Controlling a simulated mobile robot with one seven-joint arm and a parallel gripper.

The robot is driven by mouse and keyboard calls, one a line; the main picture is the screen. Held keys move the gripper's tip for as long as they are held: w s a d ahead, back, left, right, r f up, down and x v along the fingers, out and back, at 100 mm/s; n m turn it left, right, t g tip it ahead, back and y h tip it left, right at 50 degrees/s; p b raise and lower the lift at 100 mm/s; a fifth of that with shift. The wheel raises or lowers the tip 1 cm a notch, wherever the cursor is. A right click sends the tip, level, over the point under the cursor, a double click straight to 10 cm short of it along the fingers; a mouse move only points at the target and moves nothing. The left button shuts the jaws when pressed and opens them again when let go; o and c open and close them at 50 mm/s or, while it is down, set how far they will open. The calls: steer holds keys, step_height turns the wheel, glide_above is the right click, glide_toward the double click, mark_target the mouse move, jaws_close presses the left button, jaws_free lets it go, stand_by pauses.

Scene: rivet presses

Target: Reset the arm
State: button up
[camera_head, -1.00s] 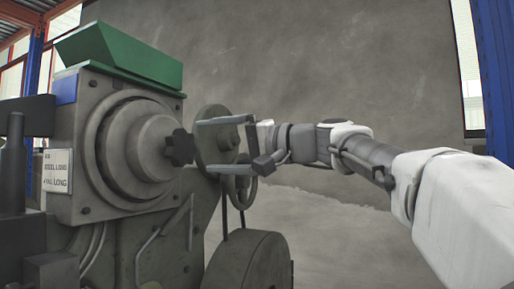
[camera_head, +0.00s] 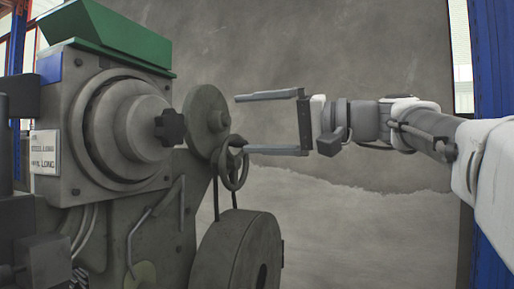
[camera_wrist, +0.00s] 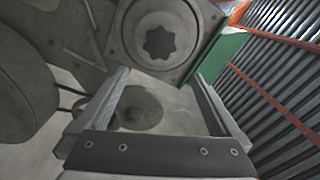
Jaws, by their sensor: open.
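My gripper (camera_head: 240,124) is open and empty in the head view, to the right of the press. Its two long fingers point left, one above the other, toward the grey disc (camera_head: 207,121) on the press's side. A gap shows between the upper fingertip and the disc; the lower fingertip overlaps the small handwheel (camera_head: 233,163) in the picture, and I cannot tell whether they touch. In the wrist view both fingers (camera_wrist: 160,85) are spread with nothing between them. The black star knob (camera_head: 170,127) sits on the press's round hub and also shows in the wrist view (camera_wrist: 159,43).
The grey rivet press (camera_head: 80,190) with its green hopper (camera_head: 105,35) fills the left side. A large wheel (camera_head: 240,258) stands low in front of it. A blue post (camera_head: 491,60) rises at the right. Open space lies right of the press, before the grey wall (camera_head: 330,50).

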steer(key=s+d+f+h, duration=0.5)
steer(key=s+f+h, duration=0.15)
steer(key=f, duration=0.75)
steer(key=s+d+f+g+h, duration=0.1)
steer(key=s+d+f+h, duration=0.5)
steer(key=f, duration=0.8)
steer(key=s+d+f+h, duration=0.4)
steer(key=s+f, duration=0.4)
steer(key=f, duration=0.6)
step_height(320, 180, up, 20)
steer(key=p, duration=1.9)
steer(key=shift+a+f, duration=0.2)
steer(key=shift+a, duration=0.05)
steer(key=shift+w, duration=0.15)
